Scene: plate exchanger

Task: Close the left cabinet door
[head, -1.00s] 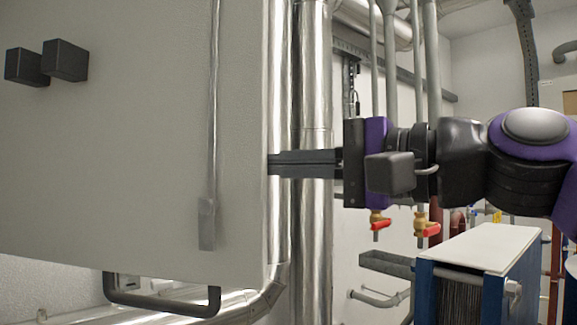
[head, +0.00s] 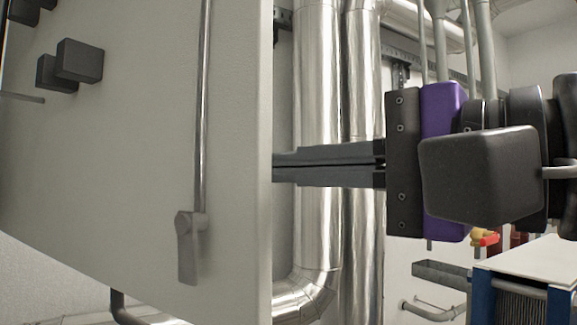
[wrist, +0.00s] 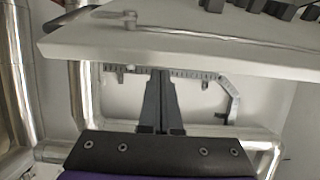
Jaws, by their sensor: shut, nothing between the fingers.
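The left cabinet door (head: 120,150) is a large pale grey panel filling the left of the head view, standing open with its inner face showing. A metal rod (head: 204,100) runs down it to a grey latch lever (head: 187,245). The door also shows in the wrist view (wrist: 190,38), across the top. My gripper (head: 276,167) is shut and empty. Its fingers point left, with the tips at the door's free edge; I cannot tell whether they touch it. In the wrist view my gripper (wrist: 161,74) ends just below the door's edge.
Shiny metal pipes (head: 318,90) run vertically behind my fingers. Black blocks (head: 80,60) stick out from the door's face. A blue-framed unit with a white top (head: 530,262) stands at lower right, near a grey tray (head: 440,274).

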